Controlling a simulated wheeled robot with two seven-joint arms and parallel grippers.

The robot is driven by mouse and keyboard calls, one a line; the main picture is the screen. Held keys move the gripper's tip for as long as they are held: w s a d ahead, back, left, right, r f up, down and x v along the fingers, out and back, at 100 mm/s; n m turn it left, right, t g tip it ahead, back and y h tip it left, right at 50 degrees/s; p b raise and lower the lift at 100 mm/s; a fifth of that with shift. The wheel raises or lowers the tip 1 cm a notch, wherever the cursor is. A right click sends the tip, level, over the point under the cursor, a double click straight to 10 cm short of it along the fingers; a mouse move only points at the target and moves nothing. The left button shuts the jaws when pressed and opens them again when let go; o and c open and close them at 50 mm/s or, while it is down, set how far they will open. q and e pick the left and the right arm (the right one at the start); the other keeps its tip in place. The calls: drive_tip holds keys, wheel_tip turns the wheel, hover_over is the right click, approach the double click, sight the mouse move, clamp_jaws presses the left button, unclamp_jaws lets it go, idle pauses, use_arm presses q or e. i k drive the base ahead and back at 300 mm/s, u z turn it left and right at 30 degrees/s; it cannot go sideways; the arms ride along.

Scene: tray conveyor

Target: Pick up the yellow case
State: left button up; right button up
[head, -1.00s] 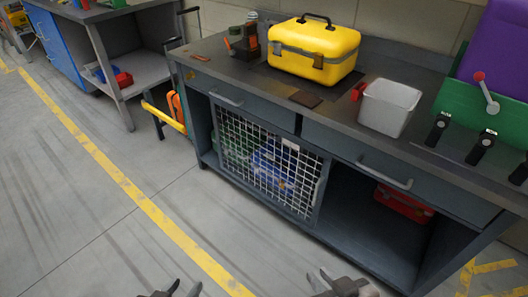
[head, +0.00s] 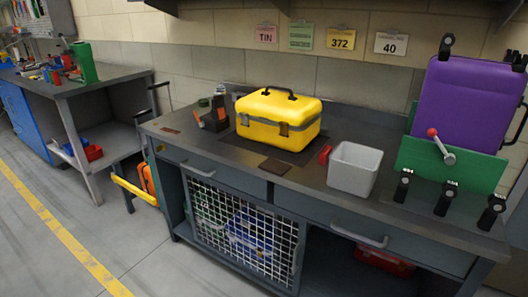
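The yellow case (head: 279,121) stands upright on the dark workbench top, on a darker mat, with its black handle up and its grey latches facing the front. It looks shut. Neither of my grippers shows in the head view now, so nothing of mine is seen touching the case.
The workbench (head: 330,203) also bears a white bin (head: 354,169) right of the case, a black and orange tool holder (head: 214,115) left of it, and a purple and green fixture (head: 465,120) with black clamps. A mesh door (head: 243,228) is below. Floor (head: 45,245) is clear at left.

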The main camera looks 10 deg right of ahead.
sight(267, 133)
drive_tip(key=u, duration=0.4)
drive_tip(key=i, duration=1.85)
drive_tip(key=z, duration=0.55)
